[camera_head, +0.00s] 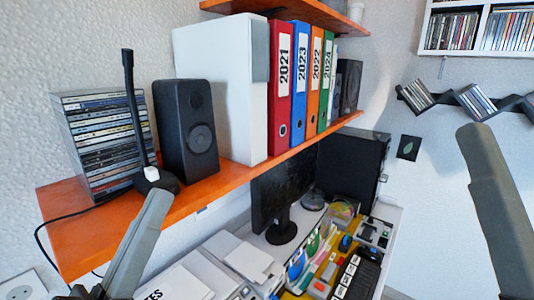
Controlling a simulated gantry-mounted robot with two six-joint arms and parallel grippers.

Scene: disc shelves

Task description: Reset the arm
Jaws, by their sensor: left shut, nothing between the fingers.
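A grey link of my left arm rises from the lower left in the head view, in front of the orange shelf (225,178). Dark parts at its foot, on the bottom edge, look like my left gripper (88,292). It is mostly cut off; it is shut and empty, with nothing held in view. A grey link of my right arm stands at the right edge, in front of the white wall. My right gripper is out of the picture.
The shelf carries a CD stack (103,145), a black stand (130,100), a speaker (186,130), a white box (222,90) and several binders (281,90). Below are a monitor (285,190) and a cluttered desk. The wall has a zigzag CD rack (455,98).

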